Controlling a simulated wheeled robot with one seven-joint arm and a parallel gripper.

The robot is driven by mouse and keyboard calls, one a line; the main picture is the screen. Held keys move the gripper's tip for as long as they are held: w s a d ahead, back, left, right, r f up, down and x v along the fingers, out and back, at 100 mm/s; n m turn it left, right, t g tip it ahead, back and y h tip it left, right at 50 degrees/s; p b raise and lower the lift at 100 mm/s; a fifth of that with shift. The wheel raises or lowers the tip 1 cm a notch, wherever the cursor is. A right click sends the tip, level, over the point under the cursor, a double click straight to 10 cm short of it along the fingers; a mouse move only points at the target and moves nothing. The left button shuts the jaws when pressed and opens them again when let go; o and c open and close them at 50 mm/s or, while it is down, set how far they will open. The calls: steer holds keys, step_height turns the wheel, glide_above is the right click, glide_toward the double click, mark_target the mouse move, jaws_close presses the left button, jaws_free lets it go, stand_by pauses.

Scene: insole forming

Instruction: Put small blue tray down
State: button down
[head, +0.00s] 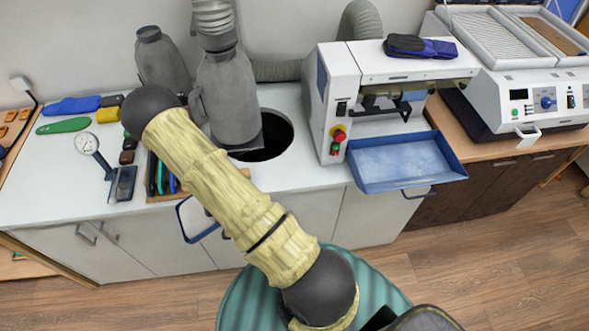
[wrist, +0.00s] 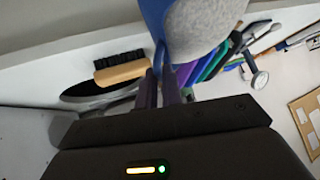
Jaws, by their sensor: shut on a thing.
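The small blue tray (wrist: 200,32) has a grey speckled face and a blue edge. In the wrist view it fills the top middle, just beyond my fingertips. My gripper (wrist: 160,80) is shut on its edge. In the head view a part of the small blue tray (head: 196,220) shows tilted in front of the counter's front edge, beside my arm. My arm hides the rest of it and my gripper there.
A larger blue tray (head: 405,162) sits under the white machine (head: 340,105) at the right. The counter (head: 50,185) holds a dial gauge (head: 88,145), coloured tools (head: 160,175) and a round hole (head: 268,140). A wooden brush (wrist: 122,72) lies near my fingers.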

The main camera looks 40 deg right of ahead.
steer(key=s+d+r+m+g+h+p, duration=0.1)
steer(key=s+d+r+m+g+h, duration=0.1)
steer(key=d+r+m+h, duration=0.35)
steer(key=s+d+r+m+g+h, duration=0.2)
steer(key=d+r+m, duration=0.55)
steer(key=d, duration=0.35)
steer(key=s+d+f+m+g+h+b, duration=0.2)
steer(key=d+f+m+g+b, duration=0.4)
steer(key=f+m+b, duration=0.3)
steer(key=s+d+b, duration=0.1)
steer(key=b, duration=0.2)
steer(key=shift+s+d+m+g+b, duration=0.2)
steer(key=shift+d+m+g+b, duration=0.1)
steer(key=shift+d+m, duration=0.1)
